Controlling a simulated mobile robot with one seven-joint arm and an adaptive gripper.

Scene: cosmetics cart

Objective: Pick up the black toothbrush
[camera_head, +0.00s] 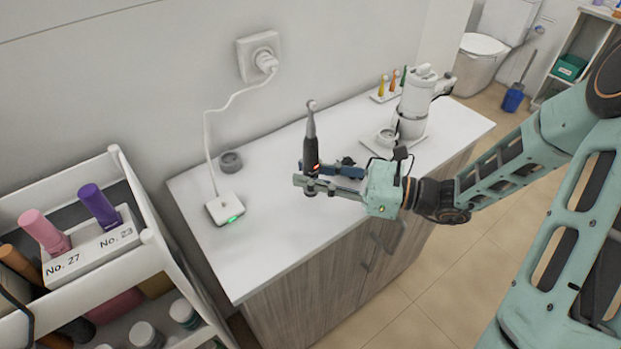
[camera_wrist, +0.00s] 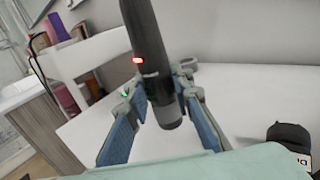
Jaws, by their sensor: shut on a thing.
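The black toothbrush (camera_head: 311,150) is upright above the white counter, with a grey brush head on top and a small red light on its handle. My gripper (camera_head: 311,183) is shut on the lower part of its handle. In the wrist view the black handle (camera_wrist: 146,65) with the red light stands between my two blue-padded fingers (camera_wrist: 160,108), and its lower end shows below them. The base of the toothbrush appears raised off the counter. The upper end is out of the wrist view.
A white charging base (camera_head: 225,208) with a green light sits on the counter (camera_head: 270,235), its cable running to a wall plug (camera_head: 262,58). A grey round holder (camera_head: 230,161) stands behind it. A white device (camera_head: 414,105) is at right. A cart (camera_head: 150,235) with bottles stands at left.

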